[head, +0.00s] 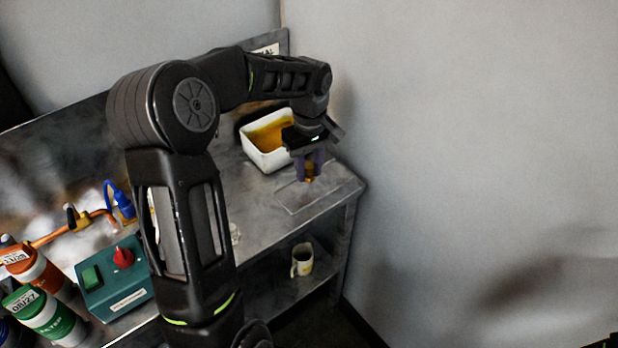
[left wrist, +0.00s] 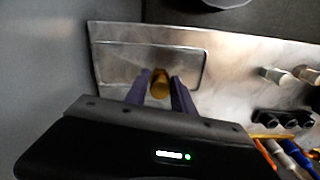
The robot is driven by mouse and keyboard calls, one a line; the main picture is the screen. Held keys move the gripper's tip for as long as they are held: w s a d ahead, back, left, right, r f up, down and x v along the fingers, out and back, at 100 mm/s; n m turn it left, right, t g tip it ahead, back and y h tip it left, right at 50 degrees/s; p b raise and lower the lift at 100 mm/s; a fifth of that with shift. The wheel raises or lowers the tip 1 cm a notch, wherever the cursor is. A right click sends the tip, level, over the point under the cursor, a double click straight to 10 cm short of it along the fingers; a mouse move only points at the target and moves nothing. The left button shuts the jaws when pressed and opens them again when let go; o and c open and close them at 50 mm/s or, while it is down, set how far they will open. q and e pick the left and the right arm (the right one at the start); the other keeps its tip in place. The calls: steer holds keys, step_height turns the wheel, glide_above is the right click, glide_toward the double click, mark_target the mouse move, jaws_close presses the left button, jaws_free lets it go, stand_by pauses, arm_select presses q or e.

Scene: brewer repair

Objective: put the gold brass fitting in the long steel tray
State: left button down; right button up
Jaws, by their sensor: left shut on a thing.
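My left gripper (head: 309,174) has its purple fingers pointing down over the right end of the steel bench. It is shut on the gold brass fitting (head: 308,179), which also shows between the fingertips in the left wrist view (left wrist: 160,84). The long steel tray (head: 292,209) is a shallow rectangle on the bench, below the gripper. In the left wrist view the tray (left wrist: 195,63) lies behind the fitting, and the fitting overlaps it in the picture. I cannot tell whether the fitting touches the tray. My right gripper is not in view.
A white bin (head: 262,158) with orange-yellow contents stands behind the gripper. A teal box (head: 112,285) with a red knob, bottles (head: 48,316) and a copper pipe (head: 60,232) are at left. A mug (head: 302,260) stands on the lower shelf. A wall borders the bench at right.

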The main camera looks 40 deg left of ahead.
mark_target(309, 180)
arm_select(q)
steer(key=shift+f+p, duration=0.3)
steer(key=shift+f, duration=1.6)
steer(key=shift+f, duration=0.1)
steer(key=c, duration=1.1)
jaws_free()
steer(key=shift+o, duration=0.2)
step_height(309, 180, up, 12)
steer(key=shift+r+b, duration=0.1)
steer(key=shift+b, duration=0.45)
